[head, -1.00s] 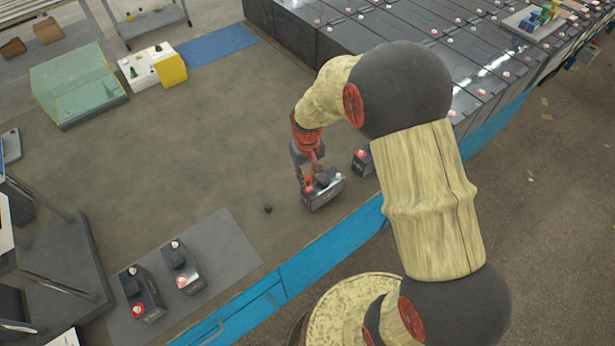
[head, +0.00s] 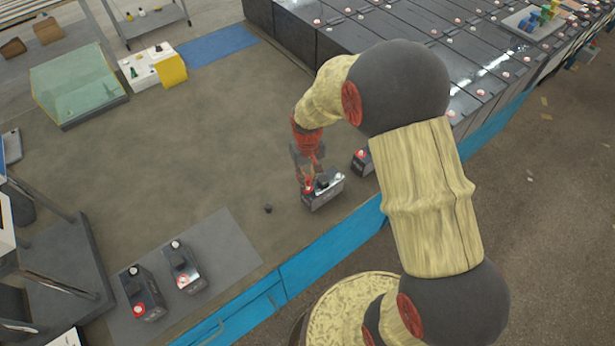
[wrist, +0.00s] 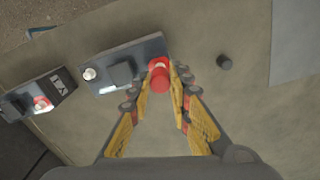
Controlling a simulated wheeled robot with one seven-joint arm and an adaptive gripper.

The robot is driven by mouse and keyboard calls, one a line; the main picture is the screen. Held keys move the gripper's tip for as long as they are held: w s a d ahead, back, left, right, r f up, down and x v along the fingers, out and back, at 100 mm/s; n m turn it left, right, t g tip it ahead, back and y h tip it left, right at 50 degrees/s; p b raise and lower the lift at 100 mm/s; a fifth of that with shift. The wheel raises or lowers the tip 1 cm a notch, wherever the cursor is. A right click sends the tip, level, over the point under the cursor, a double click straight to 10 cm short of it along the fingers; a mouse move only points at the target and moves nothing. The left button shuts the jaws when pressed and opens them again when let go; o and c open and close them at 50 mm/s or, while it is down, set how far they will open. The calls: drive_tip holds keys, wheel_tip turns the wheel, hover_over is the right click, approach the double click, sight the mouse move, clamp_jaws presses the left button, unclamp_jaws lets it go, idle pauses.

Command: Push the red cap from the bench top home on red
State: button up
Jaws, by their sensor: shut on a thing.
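A dark battery with a grey face (head: 325,196) stands on the bench top, below my gripper (head: 309,186). In the wrist view the same battery (wrist: 122,72) has a white terminal at its left end and a red-ringed terminal (wrist: 156,63) at its right end. My gripper (wrist: 164,84) is shut on the red cap (wrist: 162,82) at that red end. The cap overlaps the red terminal in the picture. I cannot tell whether it touches the post or how far down it sits. A small black cap (head: 268,209) lies loose on the bench, and it also shows in the wrist view (wrist: 223,61).
Another battery (head: 361,161) stands close by on the right. Two batteries stand on a grey mat (head: 222,240) at the front left. Rows of batteries (head: 400,60) fill the back right. The bench's blue front edge (head: 320,255) is near. The middle of the bench is clear.

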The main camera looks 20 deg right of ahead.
drive_tip(key=shift+f+b, duration=0.65)
drive_tip(key=shift+f, duration=0.8)
idle(2.0)
drive_tip(key=o, duration=0.8)
drive_tip(key=o, duration=0.5)
drive_tip(key=shift+r, duration=0.15)
drive_tip(key=shift+r+p, duration=2.5)
drive_tip(key=shift+r, duration=0.9)
